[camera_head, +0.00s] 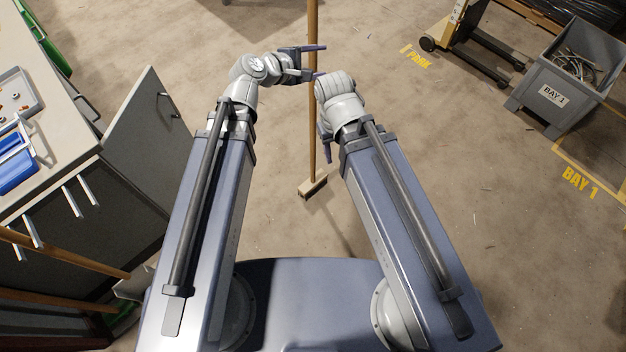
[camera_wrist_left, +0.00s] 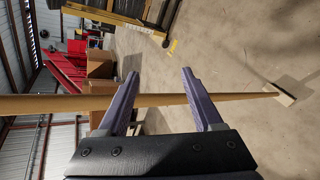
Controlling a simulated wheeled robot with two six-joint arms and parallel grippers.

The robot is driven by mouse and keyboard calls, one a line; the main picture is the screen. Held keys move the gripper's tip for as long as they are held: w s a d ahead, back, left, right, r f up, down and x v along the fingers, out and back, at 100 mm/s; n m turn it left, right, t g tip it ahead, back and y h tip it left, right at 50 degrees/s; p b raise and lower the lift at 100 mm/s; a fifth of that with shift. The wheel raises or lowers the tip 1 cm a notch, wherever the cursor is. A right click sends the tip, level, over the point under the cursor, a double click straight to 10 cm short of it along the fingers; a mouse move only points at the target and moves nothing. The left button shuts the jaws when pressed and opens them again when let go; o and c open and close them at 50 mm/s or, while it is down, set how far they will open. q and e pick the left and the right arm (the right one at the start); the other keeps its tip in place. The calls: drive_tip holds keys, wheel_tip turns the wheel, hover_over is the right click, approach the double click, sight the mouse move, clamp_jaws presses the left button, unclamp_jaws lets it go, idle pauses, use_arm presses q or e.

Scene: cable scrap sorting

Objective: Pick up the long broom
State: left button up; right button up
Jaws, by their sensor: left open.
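The long broom has a thin wooden handle (camera_head: 312,150) rising from a pale block head (camera_head: 312,186) on the floor. In the left wrist view the handle (camera_wrist_left: 160,100) runs across the picture to the broom head (camera_wrist_left: 286,90) at right. My left gripper (camera_head: 321,61) is open at the handle's upper part. Its two fingers are spaced along the handle's length, and the handle crosses behind them; I see no grip. My right gripper (camera_head: 326,140) hangs beside the lower handle, mostly hidden by its own wrist.
A workbench (camera_head: 75,135) with trays and an open cabinet door (camera_head: 152,130) stands at left. Other wooden poles (camera_head: 65,253) lean at lower left. A grey BAY 1 bin (camera_head: 553,97) and a pallet jack (camera_head: 470,45) stand at upper right. Floor around the broom head is clear.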

sight(310, 5)
use_arm(q)
drive_tip(key=w+a+r+n+t, duration=0.1)
drive_tip(key=w+r+n+t, duration=0.1)
drive_tip(key=n, duration=0.3)
drive_tip(key=w+a+r+n+t+y, duration=0.1)
drive_tip(key=w+r+n+t, duration=0.1)
drive_tip(key=r+n, duration=0.2)
drive_tip(key=w+a+r+n+t, duration=0.1)
drive_tip(key=w+r+n+t, duration=0.1)
drive_tip(key=n, duration=0.5)
drive_tip(key=shift+w+a+r+t, duration=0.15)
drive_tip(key=shift+a+r+t, duration=0.1)
drive_tip(key=shift+r+t, duration=0.4)
drive_tip(key=w+d+n, duration=0.1)
drive_tip(key=w+d, duration=0.2)
drive_tip(key=w, duration=0.4)
drive_tip(key=shift+d+r+y, duration=0.25)
drive_tip(key=shift+r+y, duration=0.05)
drive_tip(key=shift+r, duration=0.1)
clamp_jaws()
